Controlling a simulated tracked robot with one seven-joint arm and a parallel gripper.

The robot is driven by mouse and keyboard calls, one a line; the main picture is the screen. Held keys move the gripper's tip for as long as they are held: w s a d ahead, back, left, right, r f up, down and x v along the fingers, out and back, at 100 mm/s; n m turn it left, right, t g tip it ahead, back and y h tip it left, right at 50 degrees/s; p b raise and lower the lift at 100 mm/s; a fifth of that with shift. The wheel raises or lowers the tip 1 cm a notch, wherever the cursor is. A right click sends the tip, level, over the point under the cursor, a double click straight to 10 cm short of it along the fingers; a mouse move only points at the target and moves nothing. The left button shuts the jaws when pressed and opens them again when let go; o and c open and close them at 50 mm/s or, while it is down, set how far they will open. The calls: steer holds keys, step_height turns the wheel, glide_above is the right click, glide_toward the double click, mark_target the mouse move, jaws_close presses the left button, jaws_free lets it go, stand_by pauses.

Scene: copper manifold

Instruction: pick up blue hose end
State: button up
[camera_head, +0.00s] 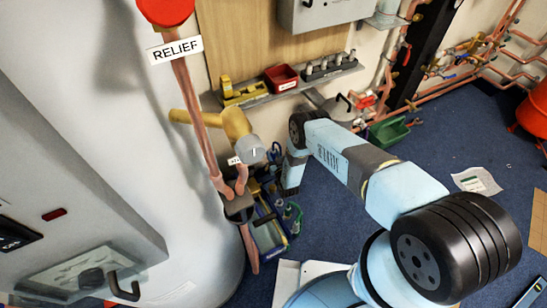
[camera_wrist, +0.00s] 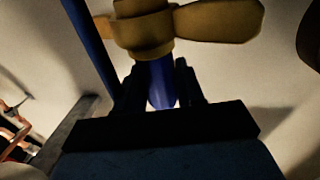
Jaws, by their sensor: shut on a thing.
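In the wrist view, my gripper (camera_wrist: 158,88) shows from behind, with its two dark fingers on either side of a blue hose end (camera_wrist: 157,79). The fingers are shut on it. A brass collar with wing-like lugs (camera_wrist: 145,30) sits at the top of the blue piece, just beyond the fingertips. Whether the collar is part of the hose or of a fitting I cannot tell. A blue strip (camera_wrist: 85,45) runs up past the left finger. In the head view my arm reaches toward the wall, and its gripper and the hose end cannot be made out.
A large white tank (camera_head: 120,120) fills the left, with a pipe labelled RELIEF (camera_head: 175,48). A wall shelf (camera_head: 285,90) carries a red bin (camera_head: 281,77). A crate of tools (camera_head: 268,235) stands by the tank. A green bin (camera_head: 388,133) and paper (camera_head: 476,180) lie on blue floor.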

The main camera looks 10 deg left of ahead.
steer(key=shift+r, duration=0.1)
steer(key=shift+r, duration=0.55)
steer(key=s+d+r, duration=0.7)
steer(key=s+r, duration=0.4)
steer(key=shift+s+d+r, duration=0.3)
steer(key=shift+s+r, duration=0.1)
steer(key=shift+r, duration=0.1)
steer(key=shift+r, duration=2.15)
steer(key=shift+f, duration=0.1)
